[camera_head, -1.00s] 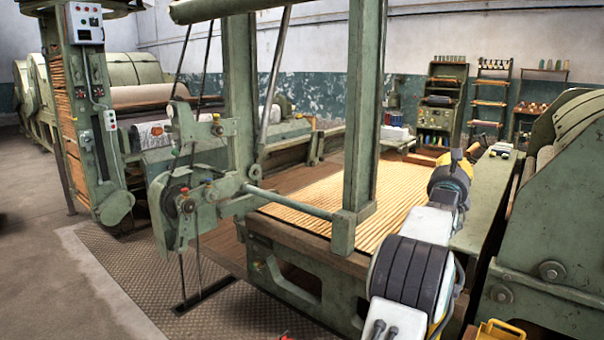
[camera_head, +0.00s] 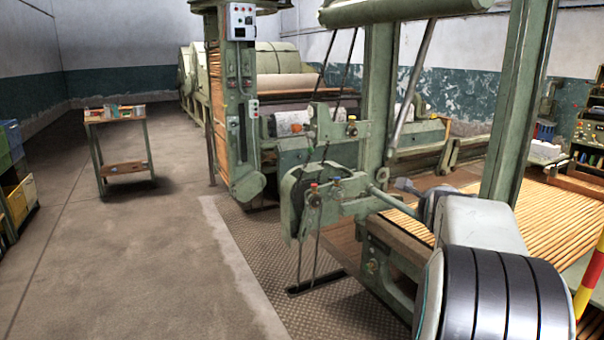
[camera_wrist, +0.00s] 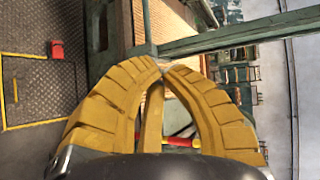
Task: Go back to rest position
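My gripper (camera_wrist: 160,68) fills the lower middle of the wrist view. Its ribbed yellow fingers curve together and their tips meet or almost meet. A narrower yellow piece stands between them, and I see no separate object held. In the head view my arm is folded at the lower right, and the gripper end is not clearly visible there.
A green loom (camera_head: 335,195) with upright posts stands close to my arm. A red-and-yellow striped post (camera_head: 592,275) is at the right edge. A small table (camera_head: 118,118) stands at the far left. The concrete floor (camera_head: 120,250) is open on the left.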

